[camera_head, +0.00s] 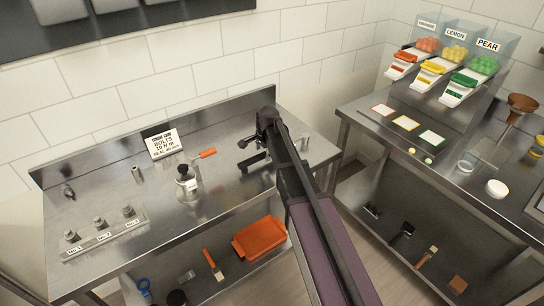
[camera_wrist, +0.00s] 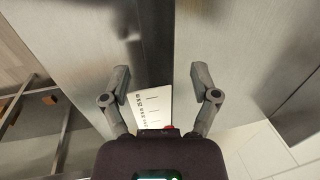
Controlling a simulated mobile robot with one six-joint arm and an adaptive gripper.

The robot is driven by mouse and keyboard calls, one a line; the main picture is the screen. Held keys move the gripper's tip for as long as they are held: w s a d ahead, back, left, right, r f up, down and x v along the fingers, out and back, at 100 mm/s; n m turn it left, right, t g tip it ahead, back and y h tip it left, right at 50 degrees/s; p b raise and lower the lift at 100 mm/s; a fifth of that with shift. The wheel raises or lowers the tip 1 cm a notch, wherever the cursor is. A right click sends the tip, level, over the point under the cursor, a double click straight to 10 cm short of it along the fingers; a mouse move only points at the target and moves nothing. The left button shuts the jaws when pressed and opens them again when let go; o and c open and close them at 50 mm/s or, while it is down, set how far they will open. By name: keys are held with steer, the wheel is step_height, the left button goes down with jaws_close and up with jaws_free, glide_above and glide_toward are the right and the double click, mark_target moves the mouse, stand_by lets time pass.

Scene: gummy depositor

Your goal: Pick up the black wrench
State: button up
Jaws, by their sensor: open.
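My gripper (camera_head: 248,151) is at the end of my arm, over the right part of the left steel counter (camera_head: 110,235). In the wrist view it also shows (camera_wrist: 161,76), with its two grey fingers spread wide apart and nothing between the tips. I cannot make out a black wrench in either view. Dark shapes beside the arm's end in the head view may be my fingers, and the arm hides part of the counter there.
A sign (camera_head: 164,143), an orange-handled tool (camera_head: 207,153) and a small bottle (camera_head: 187,182) are on the left counter. An orange tray (camera_head: 259,238) is on its lower shelf. The right counter carries a gummy dispenser (camera_head: 478,82). A printed white card (camera_wrist: 152,104) shows beneath the gripper.

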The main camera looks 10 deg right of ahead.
steer(key=shift+w+a+f+b, duration=0.1)
steer(key=shift+w+f+b, duration=0.1)
steer(key=shift+f+b, duration=0.8)
steer(key=shift+f, duration=0.1)
steer(key=shift+c, duration=0.3)
jaws_close()
